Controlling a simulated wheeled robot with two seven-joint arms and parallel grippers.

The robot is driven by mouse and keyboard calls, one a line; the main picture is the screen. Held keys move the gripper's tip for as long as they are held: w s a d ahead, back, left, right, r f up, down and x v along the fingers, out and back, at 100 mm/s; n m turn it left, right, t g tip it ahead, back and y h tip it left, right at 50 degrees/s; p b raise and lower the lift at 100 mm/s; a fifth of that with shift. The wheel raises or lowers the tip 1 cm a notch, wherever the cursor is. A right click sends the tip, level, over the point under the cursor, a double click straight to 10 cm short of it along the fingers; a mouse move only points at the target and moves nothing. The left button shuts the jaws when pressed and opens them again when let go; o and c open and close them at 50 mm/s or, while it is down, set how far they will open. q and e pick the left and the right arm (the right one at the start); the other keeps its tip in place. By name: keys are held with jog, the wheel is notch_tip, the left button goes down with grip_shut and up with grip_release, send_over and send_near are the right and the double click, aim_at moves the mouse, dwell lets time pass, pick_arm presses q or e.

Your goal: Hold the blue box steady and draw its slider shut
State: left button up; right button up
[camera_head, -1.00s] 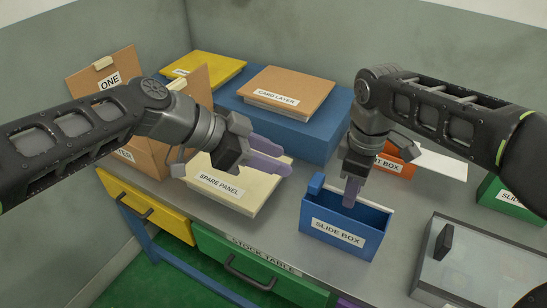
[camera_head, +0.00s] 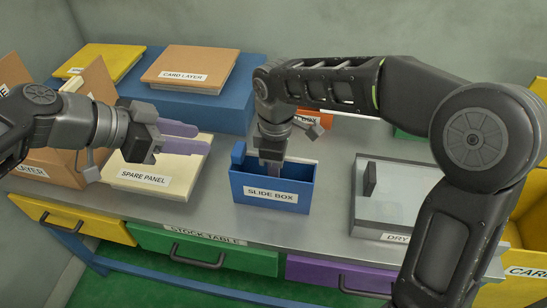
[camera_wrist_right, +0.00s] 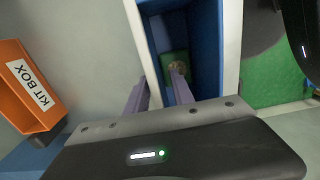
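The blue slide box (camera_head: 270,196) stands upright on the stock table, its label facing me and its top at least partly open. A raised blue tab (camera_head: 238,152) shows at its back left corner, and a pale strip (camera_head: 300,160) runs along its back top edge. My right gripper (camera_head: 270,166) points down at the box's opening. In the right wrist view, its purple fingers (camera_wrist_right: 158,92) are apart around a pale-rimmed wall, with one inside the box (camera_wrist_right: 176,25). Contact is unclear. My left gripper (camera_head: 188,138) is open and empty, left of the box, above the spare panel.
The spare panel (camera_head: 150,180) lies left of the box. A blue platform (camera_head: 215,108) with the card layer (camera_head: 185,68) stands behind. An orange kit box (camera_wrist_right: 28,88) is nearby. A clear-lidded dry box (camera_head: 395,205) stands right. Bare tabletop surrounds the slide box.

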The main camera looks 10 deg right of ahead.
jog(key=shift+f, duration=0.55)
grip_shut()
dwell(2.0)
